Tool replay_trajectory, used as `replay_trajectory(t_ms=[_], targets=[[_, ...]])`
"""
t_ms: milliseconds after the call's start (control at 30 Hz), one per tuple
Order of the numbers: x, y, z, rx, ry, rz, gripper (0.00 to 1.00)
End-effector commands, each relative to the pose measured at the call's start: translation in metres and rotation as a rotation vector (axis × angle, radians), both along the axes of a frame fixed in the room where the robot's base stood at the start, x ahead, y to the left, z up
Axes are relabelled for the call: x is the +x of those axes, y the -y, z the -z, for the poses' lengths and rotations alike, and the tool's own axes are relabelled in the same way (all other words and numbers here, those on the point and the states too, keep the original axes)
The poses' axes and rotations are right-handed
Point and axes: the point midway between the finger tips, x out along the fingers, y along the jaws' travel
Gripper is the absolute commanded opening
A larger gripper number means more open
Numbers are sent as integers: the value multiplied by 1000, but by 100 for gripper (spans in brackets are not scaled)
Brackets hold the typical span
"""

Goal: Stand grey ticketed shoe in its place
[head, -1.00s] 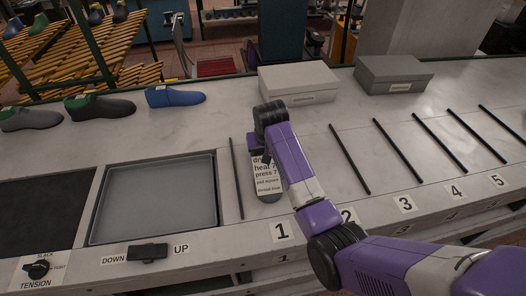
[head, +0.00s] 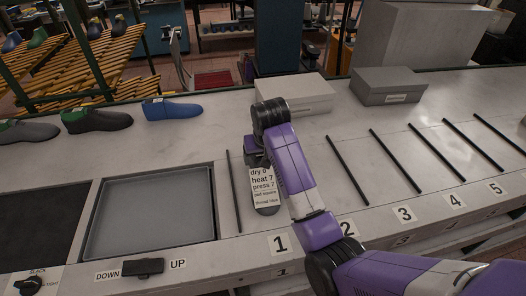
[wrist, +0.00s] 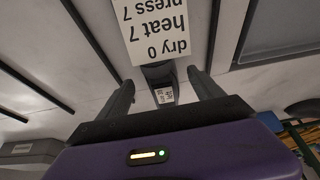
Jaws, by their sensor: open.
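The grey ticketed shoe (head: 266,210) lies on the bench in the strip marked 1, just right of a black divider rod. Its grey rounded end points to the bench's front edge. A large white ticket reading dry 0, heat 7, press 7 covers much of it. My gripper (head: 257,158) is at the shoe's far end, and my arm hides part of that end. In the wrist view my gripper (wrist: 163,92) has its fingers spread. The ticket (wrist: 158,30) shows beyond the fingertips, and a grey part with a small label shows between the fingers. I cannot tell whether they touch it.
Black rods (head: 347,170) divide the bench into strips numbered 1 to 5; strips 2 to 5 look empty. A sunken grey tray (head: 150,215) lies left. Blue (head: 172,109) and dark (head: 97,121) shoes stand behind it. White (head: 295,92) and grey (head: 388,86) boxes stand at the back.

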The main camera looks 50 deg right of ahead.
Motion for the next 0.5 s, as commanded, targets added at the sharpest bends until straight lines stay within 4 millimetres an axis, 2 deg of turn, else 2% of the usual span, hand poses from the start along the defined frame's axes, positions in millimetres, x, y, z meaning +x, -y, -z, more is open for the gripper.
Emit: replay_trajectory(t_ms=[100, 233, 500], targets=[[-7, -5, -22, -2, 4, -1, 76], [-13, -10, -41, -1, 3, -1, 76], [-19, -13, -57, 0, 0, -1, 76]])
